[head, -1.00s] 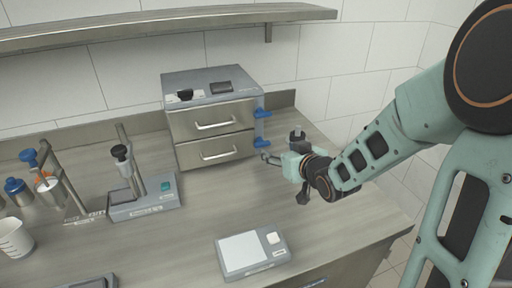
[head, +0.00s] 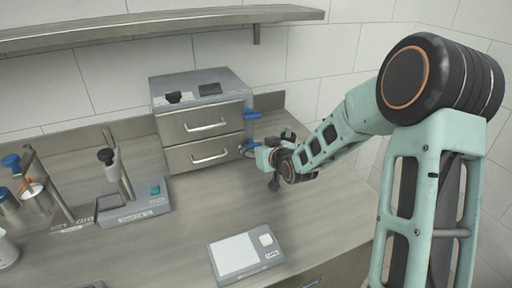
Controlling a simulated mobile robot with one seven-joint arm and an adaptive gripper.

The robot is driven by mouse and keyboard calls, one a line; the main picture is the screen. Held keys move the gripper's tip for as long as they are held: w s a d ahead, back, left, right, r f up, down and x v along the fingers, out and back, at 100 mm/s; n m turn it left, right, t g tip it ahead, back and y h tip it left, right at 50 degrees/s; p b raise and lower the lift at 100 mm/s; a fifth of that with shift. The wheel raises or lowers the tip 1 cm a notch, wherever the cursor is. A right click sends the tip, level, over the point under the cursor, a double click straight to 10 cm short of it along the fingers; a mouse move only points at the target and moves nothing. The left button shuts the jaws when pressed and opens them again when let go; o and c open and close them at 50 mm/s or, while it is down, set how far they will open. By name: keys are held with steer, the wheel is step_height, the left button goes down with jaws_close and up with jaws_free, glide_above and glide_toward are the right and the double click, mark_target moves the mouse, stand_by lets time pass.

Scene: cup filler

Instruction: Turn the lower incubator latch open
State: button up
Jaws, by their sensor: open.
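The incubator (head: 203,90) is a grey box with two steel drawers, standing at the back of the counter. Two blue latches are on its right side. The upper latch (head: 252,114) is in plain view. The lower latch (head: 248,143) is beside the lower drawer (head: 204,152) and partly hidden by my gripper. My gripper (head: 246,153) is open, with its fingertips close to the lower latch; whether they touch it I cannot tell. Both drawers look closed.
A flat scale-like device (head: 240,257) lies on the counter's front part. A stand with a grey base (head: 135,208) is left of the incubator, and another stand with blue-topped parts is farther left. A steel shelf (head: 150,27) hangs above. The counter's middle is clear.

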steer(key=c, duration=1.2)
steer(key=shift+o, duration=0.2)
